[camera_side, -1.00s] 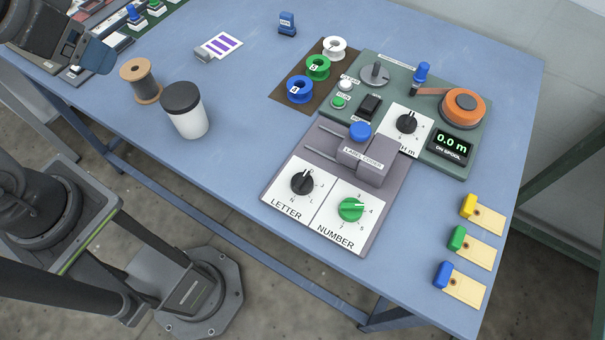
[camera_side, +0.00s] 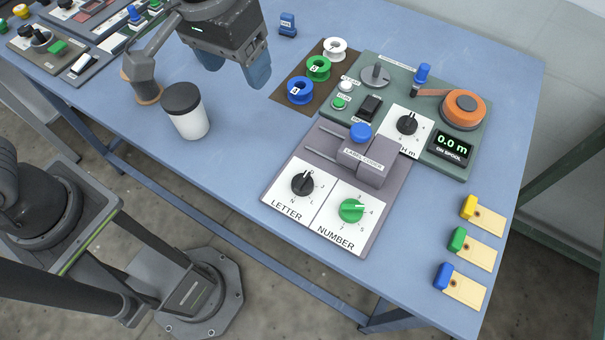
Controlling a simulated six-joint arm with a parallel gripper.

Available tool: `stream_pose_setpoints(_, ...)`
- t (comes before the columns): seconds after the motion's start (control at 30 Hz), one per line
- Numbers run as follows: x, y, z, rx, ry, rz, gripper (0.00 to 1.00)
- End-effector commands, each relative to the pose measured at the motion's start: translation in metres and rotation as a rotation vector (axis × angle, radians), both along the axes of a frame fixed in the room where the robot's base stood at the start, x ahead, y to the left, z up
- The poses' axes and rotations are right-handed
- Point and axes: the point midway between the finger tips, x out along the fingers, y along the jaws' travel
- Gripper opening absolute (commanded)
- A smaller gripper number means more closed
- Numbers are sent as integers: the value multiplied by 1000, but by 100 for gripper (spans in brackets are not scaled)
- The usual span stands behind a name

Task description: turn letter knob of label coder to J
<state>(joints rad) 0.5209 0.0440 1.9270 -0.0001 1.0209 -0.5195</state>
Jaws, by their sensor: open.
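The label coder (camera_side: 378,205) is a grey-purple plate with a raised block and a blue button on top. Its black letter knob (camera_side: 302,184) sits on a white dial marked LETTER at the lower left; the pointer aims toward the upper right, but the letter there is too small to read. The green number knob (camera_side: 351,210) is to its right. My gripper (camera_side: 234,72) is open and empty, with blue-grey fingers pointing down, at the top of the view. It is above and left of the label coder, well apart from the letter knob.
Blue (camera_side: 299,91), green (camera_side: 318,68) and white (camera_side: 335,49) spools sit on a brown mat. A green spooler panel (camera_side: 468,148) adjoins the coder.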

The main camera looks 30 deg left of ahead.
Motion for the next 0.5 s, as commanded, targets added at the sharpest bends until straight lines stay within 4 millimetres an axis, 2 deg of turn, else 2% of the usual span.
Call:
stream_pose_setpoints(0.03,1,-25,-14,14,35,-11,69)
stream_pose_setpoints(0.1,1,-52,-28,31,68,-9,69)
stream_pose_setpoints(0.2,-2,-81,-47,53,103,-6,69)
stream_pose_setpoints(0.33,-7,-103,-61,70,125,-1,69)
stream_pose_setpoints(0.5,-8,-108,-72,77,132,2,69)
